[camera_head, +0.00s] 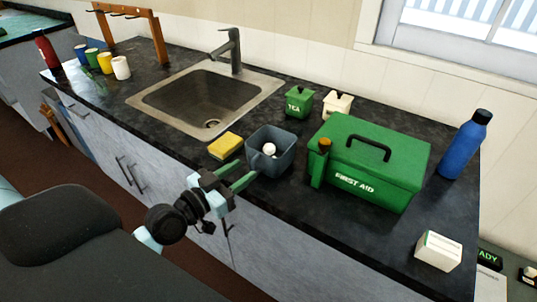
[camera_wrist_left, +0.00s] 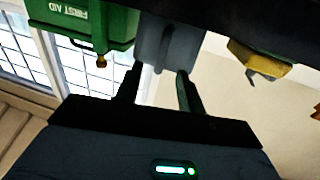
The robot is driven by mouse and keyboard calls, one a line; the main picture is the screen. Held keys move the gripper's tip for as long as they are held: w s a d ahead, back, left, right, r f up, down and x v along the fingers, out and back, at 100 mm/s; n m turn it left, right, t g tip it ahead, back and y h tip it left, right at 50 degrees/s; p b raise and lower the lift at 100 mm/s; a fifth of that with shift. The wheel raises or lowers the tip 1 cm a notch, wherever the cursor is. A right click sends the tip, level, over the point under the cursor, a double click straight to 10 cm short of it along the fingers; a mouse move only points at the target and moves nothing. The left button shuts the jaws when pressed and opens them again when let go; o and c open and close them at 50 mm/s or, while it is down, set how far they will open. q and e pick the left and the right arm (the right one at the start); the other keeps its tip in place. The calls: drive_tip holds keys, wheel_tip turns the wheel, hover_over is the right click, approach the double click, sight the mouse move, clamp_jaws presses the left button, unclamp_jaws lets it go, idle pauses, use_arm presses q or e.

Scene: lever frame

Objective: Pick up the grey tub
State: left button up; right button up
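The grey tub (camera_head: 277,168) stands on the dark counter between the yellow sponge and the green first aid box, with a white round thing (camera_head: 269,149) inside. Whether a fingertip touches the tub I cannot tell. My right gripper is not in view.
The green first aid box (camera_head: 375,163) stands close right of the tub, the sponge (camera_head: 225,146) close left. A green tea canister (camera_head: 299,102) and a white canister (camera_head: 337,104) stand behind. A sink (camera_head: 205,100), a blue bottle (camera_head: 466,145) and a white box (camera_head: 438,251) are farther off.

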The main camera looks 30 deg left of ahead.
sight(267, 156)
use_arm(q)
drive_tip(key=shift+x, duration=1.35)
drive_tip(key=shift+c, duration=0.3)
